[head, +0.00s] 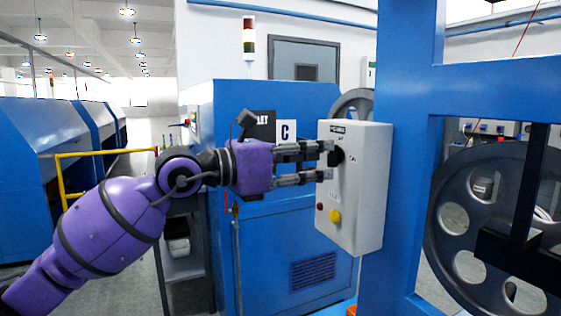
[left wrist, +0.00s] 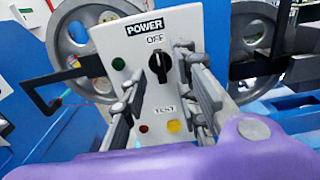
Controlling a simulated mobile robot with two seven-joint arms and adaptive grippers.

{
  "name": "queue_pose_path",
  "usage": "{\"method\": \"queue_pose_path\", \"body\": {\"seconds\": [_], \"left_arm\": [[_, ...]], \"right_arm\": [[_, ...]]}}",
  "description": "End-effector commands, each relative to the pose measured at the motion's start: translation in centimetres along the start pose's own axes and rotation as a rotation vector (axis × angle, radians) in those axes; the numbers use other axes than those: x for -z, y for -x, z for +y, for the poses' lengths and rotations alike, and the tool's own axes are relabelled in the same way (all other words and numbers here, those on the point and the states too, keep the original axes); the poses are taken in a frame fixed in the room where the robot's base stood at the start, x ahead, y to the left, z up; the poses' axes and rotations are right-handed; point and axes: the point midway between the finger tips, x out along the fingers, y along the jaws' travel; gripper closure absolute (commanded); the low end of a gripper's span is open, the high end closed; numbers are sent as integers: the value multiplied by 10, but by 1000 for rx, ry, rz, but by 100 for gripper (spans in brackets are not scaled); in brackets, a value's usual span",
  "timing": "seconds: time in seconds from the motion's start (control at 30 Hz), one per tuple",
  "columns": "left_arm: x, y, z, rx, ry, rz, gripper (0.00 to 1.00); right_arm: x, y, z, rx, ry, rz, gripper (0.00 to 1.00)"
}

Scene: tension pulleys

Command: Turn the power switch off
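The power switch is a black rotary knob (head: 337,157) on the front of a light grey control box (head: 368,190). In the left wrist view, the knob (left wrist: 158,63) stands roughly upright below the OFF label, under the POWER plate (left wrist: 144,27). My left gripper (head: 328,162) is open in front of the box, with its fingertips close to the panel. In the left wrist view, its fingers (left wrist: 157,70) lie on either side of the knob with visible gaps. I cannot tell whether they touch the panel. My right gripper is not in view.
A yellow button (head: 334,216) and a small red light (head: 320,206) sit low on the panel. A green light (left wrist: 118,63) is left of the knob. A blue post (head: 402,130) stands right of the box, with a large dark pulley (head: 437,215) beyond it. A blue cabinet (head: 290,235) is behind.

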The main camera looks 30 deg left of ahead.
Motion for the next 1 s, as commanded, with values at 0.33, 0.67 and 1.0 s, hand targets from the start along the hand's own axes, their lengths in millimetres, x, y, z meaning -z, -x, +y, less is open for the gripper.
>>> {"method": "queue_pose_path", "body": {"seconds": [0.33,0.67,1.0], "left_arm": [[2,62,0,-1,3,2,72],[0,97,0,0,0,0,72],[0,98,0,0,0,0,72]], "right_arm": [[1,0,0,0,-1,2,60],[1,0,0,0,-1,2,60],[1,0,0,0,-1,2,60]]}}
